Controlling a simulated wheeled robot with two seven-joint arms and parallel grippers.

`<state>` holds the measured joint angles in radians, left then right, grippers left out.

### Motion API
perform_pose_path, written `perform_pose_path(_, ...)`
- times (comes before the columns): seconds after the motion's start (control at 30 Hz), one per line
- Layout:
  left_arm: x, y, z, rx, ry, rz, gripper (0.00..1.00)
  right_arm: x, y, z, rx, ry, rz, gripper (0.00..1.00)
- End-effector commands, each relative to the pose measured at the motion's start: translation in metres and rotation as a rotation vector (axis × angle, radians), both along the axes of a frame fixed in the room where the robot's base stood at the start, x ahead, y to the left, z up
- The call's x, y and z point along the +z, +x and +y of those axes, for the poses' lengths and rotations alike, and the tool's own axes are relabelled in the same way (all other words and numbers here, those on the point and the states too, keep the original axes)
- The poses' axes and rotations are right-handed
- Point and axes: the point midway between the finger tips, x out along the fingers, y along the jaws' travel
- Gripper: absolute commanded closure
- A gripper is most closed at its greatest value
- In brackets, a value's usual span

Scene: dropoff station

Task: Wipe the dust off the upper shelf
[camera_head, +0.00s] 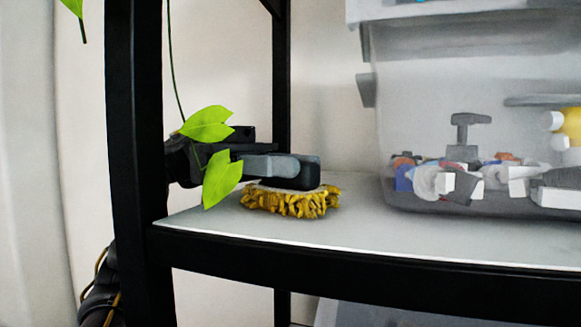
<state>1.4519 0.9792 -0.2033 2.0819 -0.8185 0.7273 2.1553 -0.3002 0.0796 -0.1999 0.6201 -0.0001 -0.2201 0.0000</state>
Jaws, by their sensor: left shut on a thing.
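The upper shelf (340,238) is a light grey board in a black frame. A duster (293,203) with yellow, shaggy fringe and a pale top lies against the board near its left end. My left gripper (308,172) comes in from the left behind the black post and is shut on the duster from above. Green leaves cover part of the gripper and wrist. I cannot make out any dust on the board. My right gripper is not in view.
A clear bin (440,195) with several mixed parts stands on the shelf at the right. A black post (135,150) stands at the front left. Green leaves (207,124) hang on a vine before the arm. Bare board lies between duster and bin.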

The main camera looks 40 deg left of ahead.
Motion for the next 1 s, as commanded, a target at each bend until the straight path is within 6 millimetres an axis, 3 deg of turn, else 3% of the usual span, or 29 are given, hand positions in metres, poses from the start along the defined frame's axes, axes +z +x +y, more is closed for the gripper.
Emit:
perform_pose_path(0.3, -0.004, -0.005, -0.003, -0.004, 0.010, 0.005, 0.91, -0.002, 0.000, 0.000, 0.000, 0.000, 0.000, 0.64)
perform_pose_path(0.7, -0.001, 0.020, 0.006, -0.002, 0.008, 0.008, 0.91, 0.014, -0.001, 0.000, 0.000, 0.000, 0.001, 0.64)
perform_pose_path(1.0, -0.002, 0.023, 0.007, -0.003, 0.007, 0.005, 0.91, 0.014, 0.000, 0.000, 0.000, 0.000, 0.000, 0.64)
